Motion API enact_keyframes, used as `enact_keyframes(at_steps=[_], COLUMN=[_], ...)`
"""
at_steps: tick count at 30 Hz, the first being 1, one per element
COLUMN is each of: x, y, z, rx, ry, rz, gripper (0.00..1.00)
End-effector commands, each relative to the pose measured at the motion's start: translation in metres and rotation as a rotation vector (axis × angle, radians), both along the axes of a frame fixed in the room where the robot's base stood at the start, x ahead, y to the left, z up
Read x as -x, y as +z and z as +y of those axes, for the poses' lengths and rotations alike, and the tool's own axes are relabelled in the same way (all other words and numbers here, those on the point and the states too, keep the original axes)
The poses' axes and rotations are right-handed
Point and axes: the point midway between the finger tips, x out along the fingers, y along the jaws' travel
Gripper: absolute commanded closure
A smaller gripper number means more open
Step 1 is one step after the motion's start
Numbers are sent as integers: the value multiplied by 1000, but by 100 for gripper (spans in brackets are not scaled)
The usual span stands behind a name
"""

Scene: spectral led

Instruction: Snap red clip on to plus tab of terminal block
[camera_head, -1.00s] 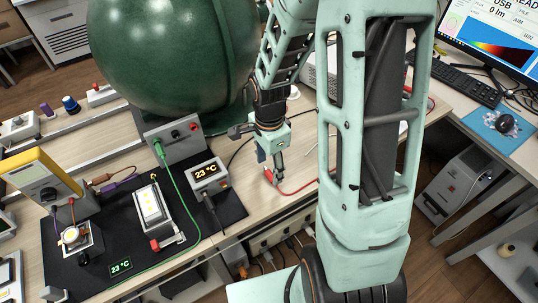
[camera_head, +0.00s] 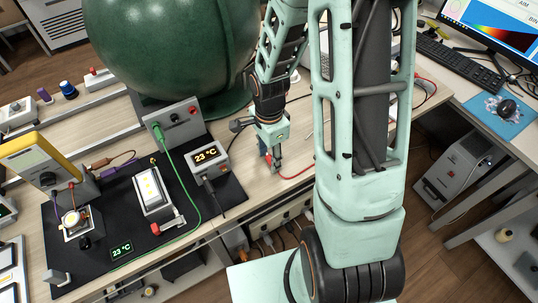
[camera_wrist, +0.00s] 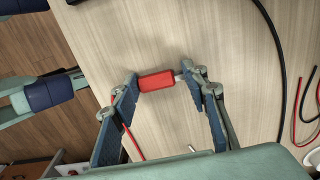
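The red clip (camera_wrist: 157,81) lies between my fingertips in the wrist view, its length running across the gap and a short silver end at the right. In the head view the clip (camera_head: 268,159) is a small red spot beside the fingers. My gripper (camera_head: 275,163) is low at the bench top with its fingers spread; in the wrist view the gripper (camera_wrist: 160,82) straddles the clip. I cannot tell whether the fingertips touch it. A red lead (camera_head: 297,174) runs right. A small block with a red part (camera_head: 168,230) sits before a lit module; I cannot tell whether it is the terminal block.
A big green sphere (camera_head: 165,45) stands behind. A green cable (camera_head: 185,180) crosses the mat. A black cable (camera_wrist: 290,60) lies right of my gripper.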

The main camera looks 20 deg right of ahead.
Motion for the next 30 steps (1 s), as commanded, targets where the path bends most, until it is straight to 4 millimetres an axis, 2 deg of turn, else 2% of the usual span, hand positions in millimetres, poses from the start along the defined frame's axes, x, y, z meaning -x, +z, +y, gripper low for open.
enact_keyframes(at_steps=[1,6,11,30], x=[0,0,0,0], y=[0,0,2,34], z=[0,0,0,0], rx=[0,0,0,0], ry=[0,0,0,1], rz=[1,1,1,0], gripper=[67,82,82,82])
